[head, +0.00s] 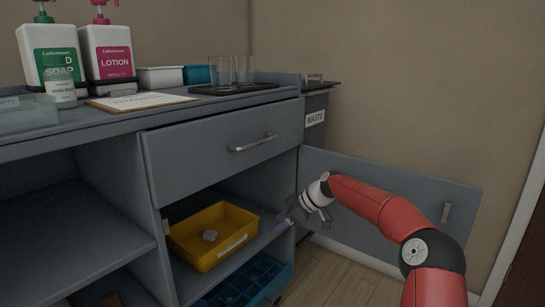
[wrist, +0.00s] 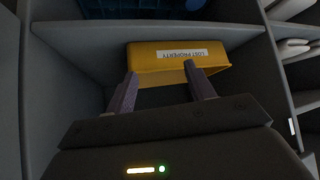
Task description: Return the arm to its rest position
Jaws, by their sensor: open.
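My gripper (head: 282,219) is at the end of my red arm, at the right side of the open lower compartment in the head view. In the wrist view its two purple fingers (wrist: 160,88) are spread apart with nothing between them.
An open cabinet door (head: 395,195) stands behind my arm on the right. A closed drawer (head: 220,150) is above the compartment. A blue divided tray (head: 245,284) sits below the yellow bin. The counter holds soap and lotion bottles (head: 108,50) and glasses (head: 234,72). Floor (head: 335,280) shows at lower centre.

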